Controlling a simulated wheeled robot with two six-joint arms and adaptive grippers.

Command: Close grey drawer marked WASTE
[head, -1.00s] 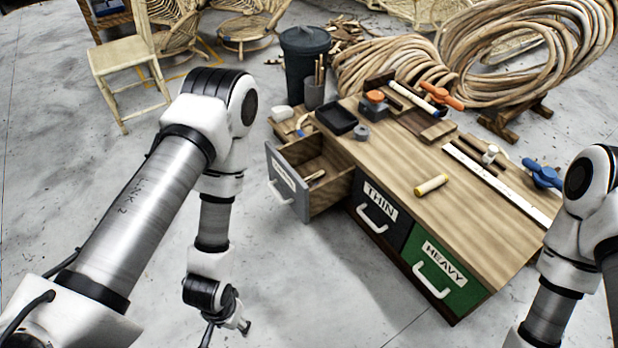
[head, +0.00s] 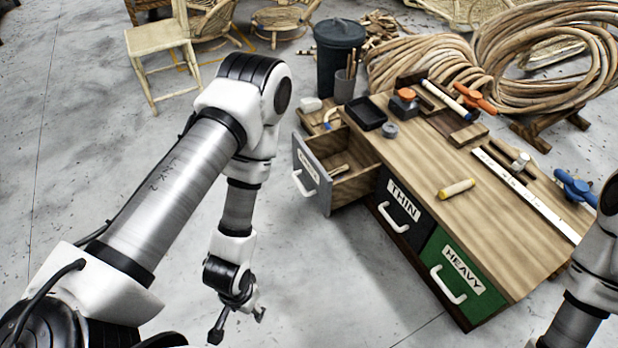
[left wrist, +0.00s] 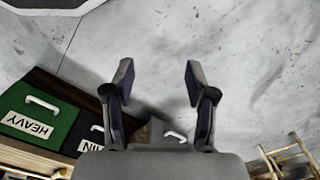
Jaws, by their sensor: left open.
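The grey drawer (head: 311,178) at the left end of the workbench is pulled out, with a white handle and a label on its front. Short sticks lie inside it. In the left wrist view the grey drawer (left wrist: 160,134) shows partly, behind my gripper. My left gripper (head: 238,325) hangs in front of the bench, left of and nearer than the drawer, apart from it. In the left wrist view my left gripper (left wrist: 158,80) is open and empty, with bare floor between its fingers. My right gripper is out of view.
The THIN drawer (head: 402,212) and green HEAVY drawer (head: 457,275) are shut. A dark bin (head: 338,60) stands behind. The floor (head: 330,290) before the bench is clear.

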